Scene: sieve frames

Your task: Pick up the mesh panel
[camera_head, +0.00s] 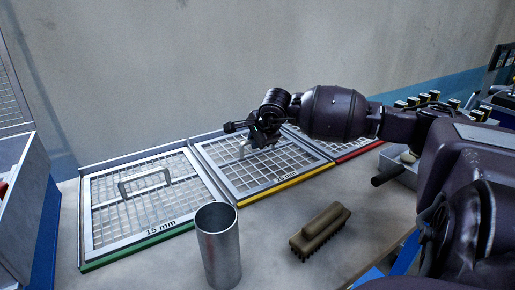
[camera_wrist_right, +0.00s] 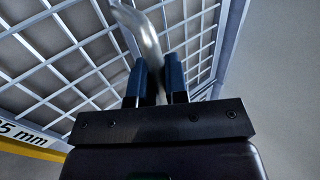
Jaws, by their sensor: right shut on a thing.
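Mesh panels with metal frames lie in a row on the grey bench. The middle mesh panel (camera_head: 285,177) has a yellow front edge and a label that looks like 25 mm. My right gripper (camera_head: 255,138) is over it and shut on its metal handle; the gripper (camera_wrist_right: 158,82) and the curved handle (camera_wrist_right: 142,28) also show in the right wrist view. The panel appears to lie in its place in the row. The left mesh panel (camera_head: 105,215) has a green edge, a 15 mm label and a free handle (camera_head: 145,184). My left gripper is not in view.
A mesh panel with a red edge (camera_head: 358,152) is partly hidden behind my right arm. A metal cylinder (camera_head: 219,250) and a brown brush (camera_head: 320,232) stand in front of the panels. A grey-blue box (camera_head: 28,200) is at the left, and a wall rises behind.

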